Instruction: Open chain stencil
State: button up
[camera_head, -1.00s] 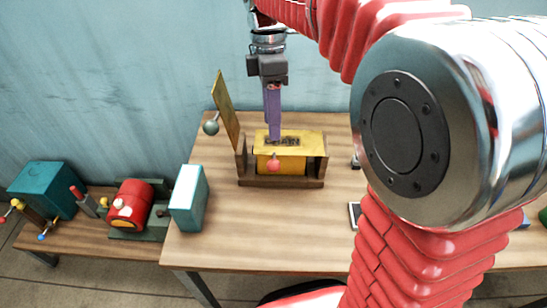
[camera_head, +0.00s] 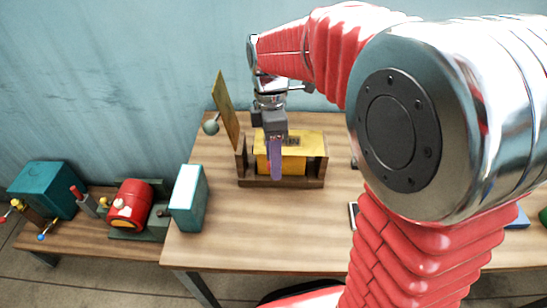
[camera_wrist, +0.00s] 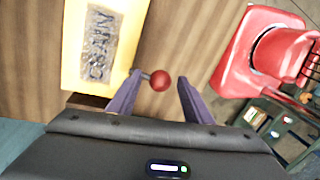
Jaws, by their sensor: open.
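The chain stencil is a yellow box (camera_head: 308,142) set in a wooden frame (camera_head: 318,172) on the table. Its top carries a dark lettered plate (camera_wrist: 100,46), seen in the wrist view, where the letters look like "CHAIN". A red ball knob (camera_wrist: 160,81) on a short rod sticks out of the box's front. My gripper (camera_head: 276,179) is open, pointing down at the front of the box. In the wrist view its two purple fingers stand on either side of the knob, with gaps. In the head view the gripper hides the knob.
A yellow panel (camera_head: 225,110) stands upright at the frame's left, with a grey-green ball (camera_head: 211,127) beside it. A teal-and-white box (camera_head: 188,198) stands at the table's left edge. A red drum-shaped device (camera_head: 130,204) sits on the lower bench. The table front is clear.

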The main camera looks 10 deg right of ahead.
jog(key=shift+c, duration=0.4)
grip_shut()
